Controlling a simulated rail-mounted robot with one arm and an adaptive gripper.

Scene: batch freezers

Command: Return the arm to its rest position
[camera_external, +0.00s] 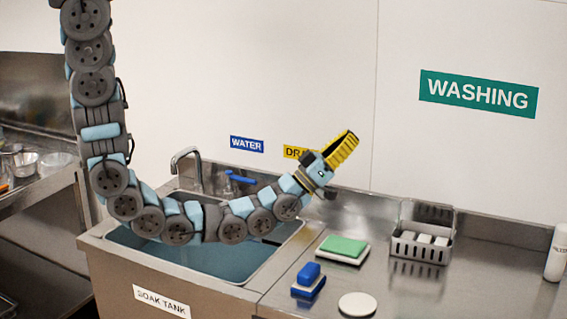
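My arm hangs from the upper left and bends to the right over the soak tank (140,247). My gripper (343,148) has yellow ribbed fingers. It points up and to the right, in front of the pale wall and above the steel counter. The fingers overlap from this side, so I cannot tell whether they are apart. No object shows in them. The gripper is clear of the things on the counter.
The tank holds bluish water, with a tap (186,160) behind. On the counter are a green sponge (343,246), a blue brush (309,279), a white disc (357,304), a metal basket (421,247) and a white bottle (557,253). Bowls (24,162) stand on the left bench.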

